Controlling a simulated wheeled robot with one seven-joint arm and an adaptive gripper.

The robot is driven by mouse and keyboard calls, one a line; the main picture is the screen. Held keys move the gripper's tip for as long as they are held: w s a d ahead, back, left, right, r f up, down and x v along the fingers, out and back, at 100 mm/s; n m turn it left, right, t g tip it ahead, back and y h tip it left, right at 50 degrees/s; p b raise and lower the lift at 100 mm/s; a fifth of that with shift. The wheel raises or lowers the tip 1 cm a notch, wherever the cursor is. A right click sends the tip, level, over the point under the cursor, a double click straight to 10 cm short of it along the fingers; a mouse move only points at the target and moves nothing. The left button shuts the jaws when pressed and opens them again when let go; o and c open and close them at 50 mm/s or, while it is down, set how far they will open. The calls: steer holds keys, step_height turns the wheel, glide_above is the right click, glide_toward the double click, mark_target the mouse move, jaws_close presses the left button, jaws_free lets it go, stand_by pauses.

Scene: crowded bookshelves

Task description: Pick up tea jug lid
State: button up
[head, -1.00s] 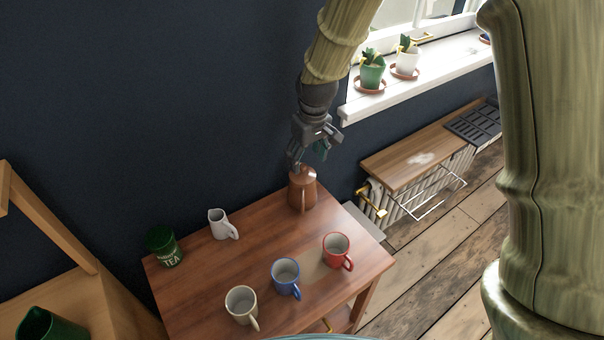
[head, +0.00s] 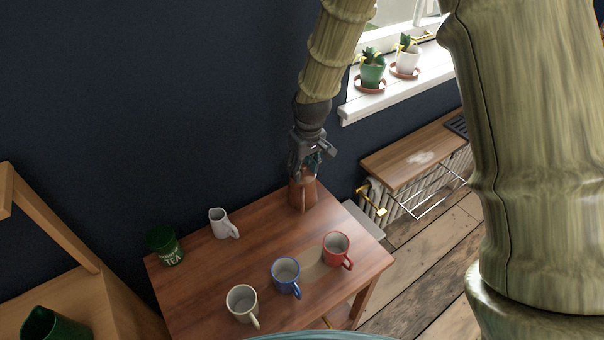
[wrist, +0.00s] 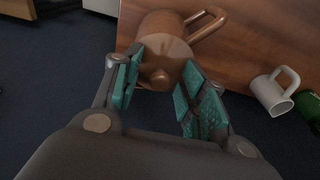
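The tea jug (head: 303,194) is brown and stands upright at the back right corner of the wooden table. Its lid (wrist: 163,56), with a round knob, shows in the wrist view on top of the jug. My gripper (head: 305,178) is right above the jug in the head view and hides most of the lid there. In the wrist view my gripper (wrist: 157,88) is open, with its teal finger pads on either side of the lid and its knob. I cannot tell whether the pads touch the lid.
On the table (head: 215,270) stand a white creamer (head: 222,224), a green tea tin (head: 165,245), and cream (head: 241,304), blue (head: 286,277) and red (head: 338,250) mugs. The dark wall (head: 150,90) is close behind the jug. A radiator shelf (head: 410,160) is to the right.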

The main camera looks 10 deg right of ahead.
steer(key=shift+s, duration=0.15)
steer(key=c, duration=0.5)
steer(key=shift+c, duration=0.4)
